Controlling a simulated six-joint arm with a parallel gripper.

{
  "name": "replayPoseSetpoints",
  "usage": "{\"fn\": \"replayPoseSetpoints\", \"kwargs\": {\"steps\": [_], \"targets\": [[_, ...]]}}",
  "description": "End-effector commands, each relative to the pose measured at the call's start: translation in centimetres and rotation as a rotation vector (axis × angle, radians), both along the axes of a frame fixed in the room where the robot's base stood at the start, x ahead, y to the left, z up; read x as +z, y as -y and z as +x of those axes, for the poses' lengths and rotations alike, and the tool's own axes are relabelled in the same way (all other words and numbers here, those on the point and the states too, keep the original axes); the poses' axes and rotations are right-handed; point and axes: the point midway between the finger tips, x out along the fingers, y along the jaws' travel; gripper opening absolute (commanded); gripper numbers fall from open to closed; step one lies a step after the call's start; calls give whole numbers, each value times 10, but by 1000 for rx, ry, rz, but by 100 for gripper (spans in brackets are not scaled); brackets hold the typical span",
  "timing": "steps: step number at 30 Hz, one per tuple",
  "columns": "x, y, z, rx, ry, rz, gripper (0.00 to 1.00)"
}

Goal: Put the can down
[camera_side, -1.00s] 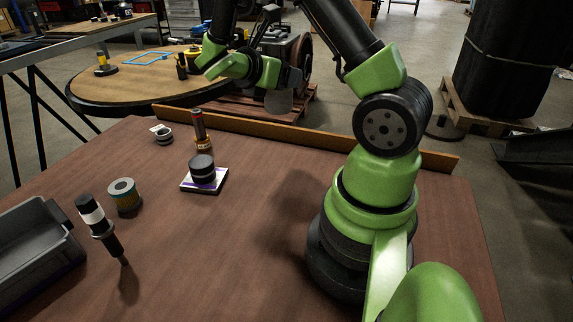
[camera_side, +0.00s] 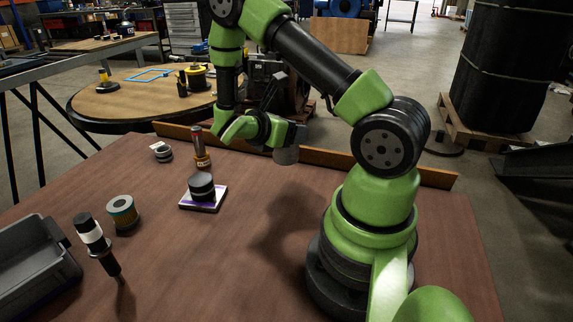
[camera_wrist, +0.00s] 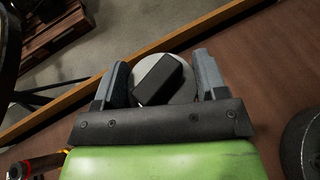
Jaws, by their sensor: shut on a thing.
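My gripper (camera_side: 289,140) is shut on a round grey can (camera_side: 286,156) and holds it above the back part of the brown table (camera_side: 260,205). In the wrist view, the can (camera_wrist: 186,92) shows as a pale grey disc between the two fingers of my gripper (camera_wrist: 163,76), with a black block lying across part of it. The can's underside and its height above the table are not clear.
A black cylinder (camera_side: 201,184) stands on a white-and-purple block (camera_side: 214,203), with a red-topped part (camera_side: 199,146) behind it. A small round part (camera_side: 161,153), a filter (camera_side: 123,212), an injector-like part (camera_side: 97,241) and a grey bin (camera_side: 35,262) are left. A wooden rail (camera_side: 330,158) edges the back.

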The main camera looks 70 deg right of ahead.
Motion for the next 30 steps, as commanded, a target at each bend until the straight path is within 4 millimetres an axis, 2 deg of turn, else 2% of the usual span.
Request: {"fn": "replayPoseSetpoints", "kwargs": {"steps": [3,8,15,28,29,30], "targets": [[-18,0,0,1,-3,0,1],[-31,0,0,0,-1,-1,1],[-63,0,0,0,-1,0,1],[-70,0,0,1,0,0,1],[-70,0,0,1,1,1,68],[-70,0,0,1,1,1,77]]}}
